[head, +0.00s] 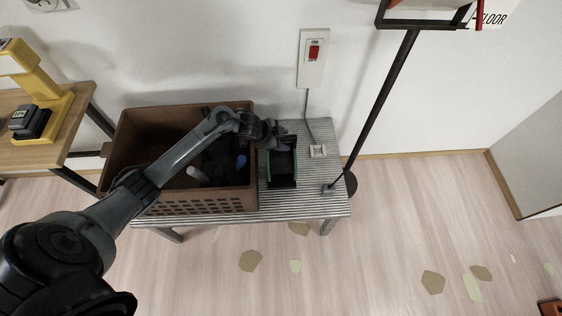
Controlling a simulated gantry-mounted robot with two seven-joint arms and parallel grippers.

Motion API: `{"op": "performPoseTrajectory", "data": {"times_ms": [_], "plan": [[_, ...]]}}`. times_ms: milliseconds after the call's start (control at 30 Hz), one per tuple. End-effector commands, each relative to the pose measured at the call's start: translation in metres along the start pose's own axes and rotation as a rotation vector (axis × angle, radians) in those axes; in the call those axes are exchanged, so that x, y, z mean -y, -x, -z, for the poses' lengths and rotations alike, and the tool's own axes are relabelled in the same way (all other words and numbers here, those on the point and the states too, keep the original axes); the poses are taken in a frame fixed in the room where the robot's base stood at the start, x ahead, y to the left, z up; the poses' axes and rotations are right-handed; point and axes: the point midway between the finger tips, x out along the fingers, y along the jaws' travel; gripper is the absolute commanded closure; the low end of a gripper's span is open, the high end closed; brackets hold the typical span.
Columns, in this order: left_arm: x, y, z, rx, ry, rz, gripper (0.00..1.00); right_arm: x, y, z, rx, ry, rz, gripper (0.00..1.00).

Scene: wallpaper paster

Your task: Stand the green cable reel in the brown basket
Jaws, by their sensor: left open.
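The green cable reel (282,174) stands on the slatted grey bench, just right of the basket. It looks dark in the middle with green edges, and my gripper covers its far end. The brown basket (205,207) takes up the left part of the bench. Its inside is partly hidden by my left arm, which crosses over it from the lower left. My left gripper (281,145) is open at the far end of the reel, above or around it; I cannot tell whether it touches. My right gripper is not in view.
Dark, blue and whitish items (241,162) lie in the basket's right part; its left part looks emptier. Right of the reel are a small socket box (318,151) with a cable and a dark pole (381,100). A wooden table (60,140) stands at left.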

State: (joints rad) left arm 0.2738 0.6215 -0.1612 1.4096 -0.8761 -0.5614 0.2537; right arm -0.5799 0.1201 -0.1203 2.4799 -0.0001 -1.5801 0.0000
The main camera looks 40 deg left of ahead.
Motion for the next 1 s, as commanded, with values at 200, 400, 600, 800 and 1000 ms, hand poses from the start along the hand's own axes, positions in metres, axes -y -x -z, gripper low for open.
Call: {"op": "performPoseTrajectory", "data": {"times_ms": [200, 400, 600, 800, 1000], "plan": [[0.0002, -0.008, 0.0004, 0.0, -0.001, 0.001, 0.45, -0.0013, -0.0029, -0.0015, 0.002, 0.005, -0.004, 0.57], [0.0, -0.0077, 0.0003, 0.0, -0.001, 0.0, 0.53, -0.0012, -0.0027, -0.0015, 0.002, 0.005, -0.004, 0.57], [-0.0001, -0.0076, 0.0002, 0.0, -0.001, 0.0, 0.83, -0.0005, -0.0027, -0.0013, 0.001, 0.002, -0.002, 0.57], [-0.0001, -0.0075, 0.0001, 0.0, -0.001, 0.0, 1.0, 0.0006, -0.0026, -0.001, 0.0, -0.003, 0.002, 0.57], [0.0, -0.0075, 0.0001, 0.0, 0.0, 0.001, 1.0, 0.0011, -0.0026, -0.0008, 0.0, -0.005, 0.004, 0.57]]}}
